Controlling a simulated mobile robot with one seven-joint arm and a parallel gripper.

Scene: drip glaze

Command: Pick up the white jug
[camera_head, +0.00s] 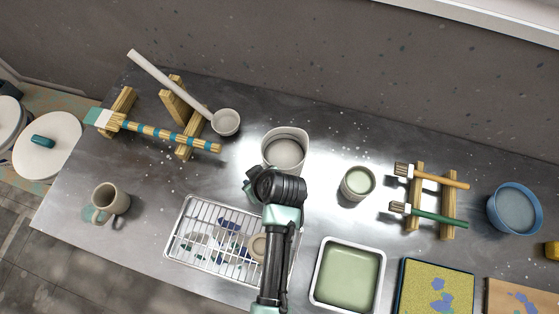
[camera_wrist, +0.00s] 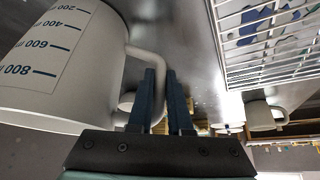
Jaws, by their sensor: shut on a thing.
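The white jug (camera_head: 284,142) is at the middle of the metal table in the head view, with grey liquid inside. In the wrist view the jug (camera_wrist: 60,65) fills the left side, with blue measuring marks. Its handle reaches toward my gripper. My gripper (camera_wrist: 164,80) is shut on the handle, with the dark fingers close on either side of it. In the head view my wrist is just below the jug and hides the handle and fingertips. I cannot tell whether the jug's base is touching the table.
A wire rack (camera_head: 190,225) stands left of my arm, a green tray (camera_head: 347,274) to its right. A ladle (camera_head: 225,122) rests on wooden stands at left. A mug (camera_head: 110,198) stands front left.

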